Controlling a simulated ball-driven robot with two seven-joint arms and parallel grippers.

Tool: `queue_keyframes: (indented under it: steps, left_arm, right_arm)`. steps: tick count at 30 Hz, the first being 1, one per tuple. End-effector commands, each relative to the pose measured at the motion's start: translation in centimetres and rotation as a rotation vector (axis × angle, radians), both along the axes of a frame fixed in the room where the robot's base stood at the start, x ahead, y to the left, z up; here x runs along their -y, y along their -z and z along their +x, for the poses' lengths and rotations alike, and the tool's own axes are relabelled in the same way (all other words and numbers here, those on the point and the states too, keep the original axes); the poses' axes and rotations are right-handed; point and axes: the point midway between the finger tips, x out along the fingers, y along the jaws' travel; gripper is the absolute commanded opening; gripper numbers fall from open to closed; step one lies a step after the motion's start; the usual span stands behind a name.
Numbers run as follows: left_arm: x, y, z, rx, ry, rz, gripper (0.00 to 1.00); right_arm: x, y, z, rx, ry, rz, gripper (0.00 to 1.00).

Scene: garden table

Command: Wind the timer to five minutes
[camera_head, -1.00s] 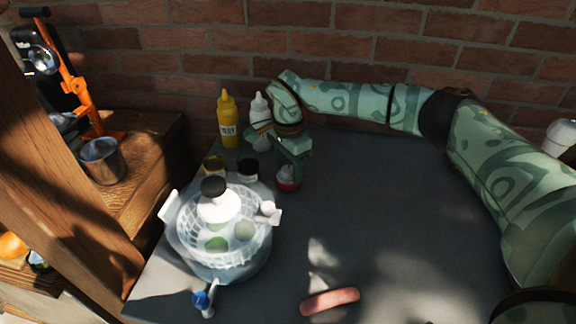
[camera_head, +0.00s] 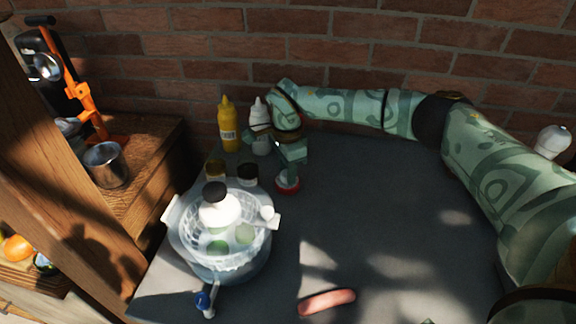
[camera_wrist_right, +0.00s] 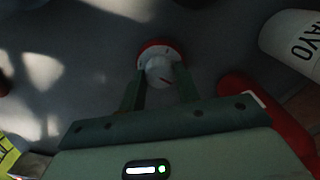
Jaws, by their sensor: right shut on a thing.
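The timer (camera_head: 287,185) is a small round thing with a red rim and a white dial, standing on the grey table behind the pink sausage. My right gripper (camera_head: 290,171) reaches down onto it from above. In the right wrist view the timer (camera_wrist_right: 146,52) shows its red rim and white face with a red mark. The two fingers (camera_wrist_right: 160,78) close on its white knob from both sides. The dial's numbers are too small to read. My left gripper is not in view.
A salad spinner (camera_head: 185,240) stands left of the timer, with two small dark-lidded jars (camera_head: 248,178) behind it. Mustard (camera_head: 228,130) and white mayo (camera_head: 260,115) bottles stand close by the gripper. A sausage (camera_head: 327,302) lies in front. The table's right middle is clear.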

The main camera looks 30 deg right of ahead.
Motion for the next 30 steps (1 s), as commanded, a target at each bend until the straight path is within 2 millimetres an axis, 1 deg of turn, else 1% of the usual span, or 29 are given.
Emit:
queue_keyframes:
  steps: [1, 9, 30]
  left_arm:
    - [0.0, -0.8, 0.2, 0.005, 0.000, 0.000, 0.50]
    - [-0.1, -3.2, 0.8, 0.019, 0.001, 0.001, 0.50]
    - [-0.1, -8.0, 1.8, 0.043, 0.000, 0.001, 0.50]
  right_arm:
    - [0.0, -0.6, 0.0, 0.003, 0.037, -0.001, 0.10]
    - [0.0, -0.6, 0.0, 0.004, 0.290, 0.000, 0.10]
    - [0.0, -0.5, 0.1, 0.005, 0.955, 0.001, 0.10]
